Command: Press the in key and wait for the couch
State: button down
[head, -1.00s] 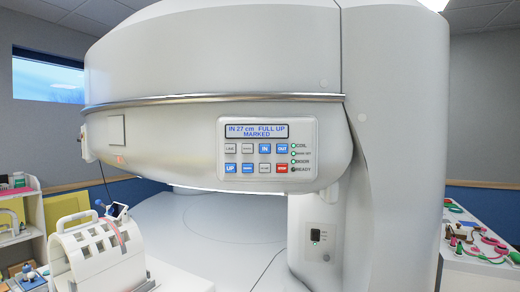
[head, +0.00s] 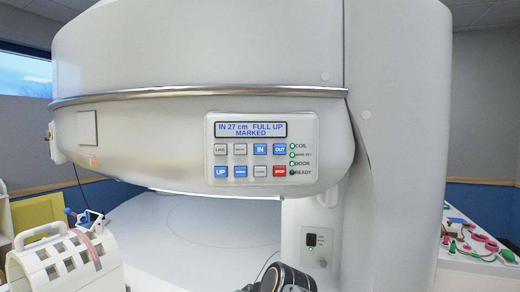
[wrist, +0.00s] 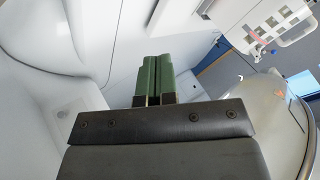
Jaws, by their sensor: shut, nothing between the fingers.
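The control panel (head: 262,176) sits on the magnet's front in the head view. Its blue IN key (head: 260,149) is in the upper key row, left of the blue OUT key (head: 280,149). The display (head: 245,130) reads "IN 27 cm FULL UP MARKED". The COIL, MARK SET and DOOR lamps are green; the READY lamp (head: 292,173) is dark. A pale surface at lower left, seemingly the couch (head: 138,281), is partly cut off. My gripper (wrist: 153,58) shows green fingers shut together and empty in the wrist view, apart from any key. The panel is out of that view.
A white slotted coil (head: 62,262) stands at lower left; it also shows in the wrist view (wrist: 272,20). The magnet's column (head: 395,200) stands right of the panel. A table (head: 488,262) with small coloured items is at far right. Space before the panel looks clear.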

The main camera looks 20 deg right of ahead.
aim_at(262, 154)
jog(key=w+d+r+m+t+y, duration=0.1)
jog(key=w+d+r+t, duration=0.1)
jog(key=r, duration=0.8)
jog(key=w+d+r+m+t+y+p, duration=0.1)
jog(key=w+d+r+t, duration=0.2)
jog(key=r, duration=0.8)
jog(key=w+d+r+m+t+y, duration=0.2)
jog(key=d+r+t, duration=0.3)
jog(key=r, duration=0.6)
jog(key=shift+w+d+r+t, duration=0.25)
jog(key=shift+w+t, duration=0.45)
jog(key=shift+t, duration=0.3)
jog(key=shift+w+d+p, duration=0.5)
jog(key=shift+w+p, duration=0.25)
jog(key=shift+w, duration=0.6)
jog(key=shift+w+d+p, duration=0.55)
jog(key=shift+w+p, duration=0.15)
jog(key=shift+w, duration=0.7)
jog(key=shift+w+d+p, duration=0.5)
jog(key=shift+w+p, duration=0.25)
jog(key=shift+w, duration=0.6)
jog(key=shift+w, duration=0.1)
jog(key=shift+w+d, duration=0.15)
jog(key=shift+w, duration=0.15)
